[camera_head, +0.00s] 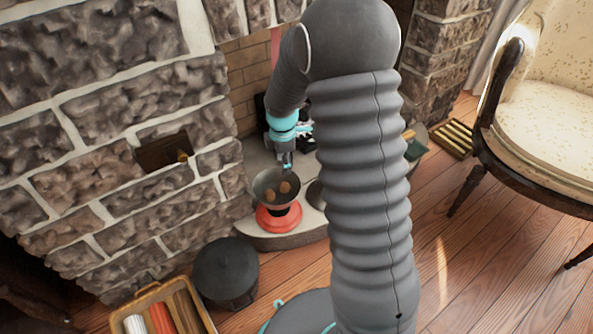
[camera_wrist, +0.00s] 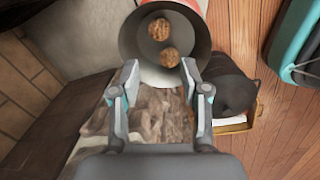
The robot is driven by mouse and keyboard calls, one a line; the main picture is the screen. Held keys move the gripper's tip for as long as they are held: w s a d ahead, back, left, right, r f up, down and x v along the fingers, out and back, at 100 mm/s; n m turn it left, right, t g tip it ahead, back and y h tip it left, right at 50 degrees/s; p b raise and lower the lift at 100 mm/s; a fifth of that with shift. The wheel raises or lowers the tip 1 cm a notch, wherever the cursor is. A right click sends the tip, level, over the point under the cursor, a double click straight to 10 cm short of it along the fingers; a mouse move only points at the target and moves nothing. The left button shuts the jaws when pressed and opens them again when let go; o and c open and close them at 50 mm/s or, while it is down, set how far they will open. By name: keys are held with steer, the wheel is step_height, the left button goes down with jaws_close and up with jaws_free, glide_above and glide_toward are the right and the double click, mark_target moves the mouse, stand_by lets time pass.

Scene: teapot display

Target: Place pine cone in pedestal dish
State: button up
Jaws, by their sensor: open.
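The pedestal dish (camera_head: 262,190) is a dark grey bowl on a red base (camera_head: 278,219), standing on the light hearth slab. Two brown, rounded lumps that look like pine cones (camera_head: 285,187) (camera_head: 269,195) lie inside it. In the wrist view the dish (camera_wrist: 134,45) is at the top, with the two pine cones (camera_wrist: 159,28) (camera_wrist: 169,57) inside. My gripper (camera_wrist: 160,72) is open, its fingers apart with nothing between them. In the head view my gripper (camera_head: 287,165) is just above the dish's back rim, pointing down.
The stone fireplace wall (camera_head: 130,110) rises on the left. A black lidded pot (camera_head: 227,272) and a wooden box (camera_head: 160,306) stand on the floor in front. A cream armchair (camera_head: 550,110) is at right.

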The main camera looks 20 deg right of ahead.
steer(key=s+r+m+t, duration=0.2)
steer(key=s+r+m, duration=0.85)
steer(key=r, duration=0.75)
steer(key=s+r+m+t, duration=0.1)
steer(key=s+r+m, duration=0.1)
steer(key=s, duration=0.7)
steer(key=s+r+m+t, duration=0.1)
steer(key=s+r+m, duration=0.2)
steer(key=s, duration=0.6)
steer(key=shift+s+d+m+t, duration=0.2)
steer(key=shift+s+m+t, duration=0.1)
steer(key=shift+m, duration=0.95)
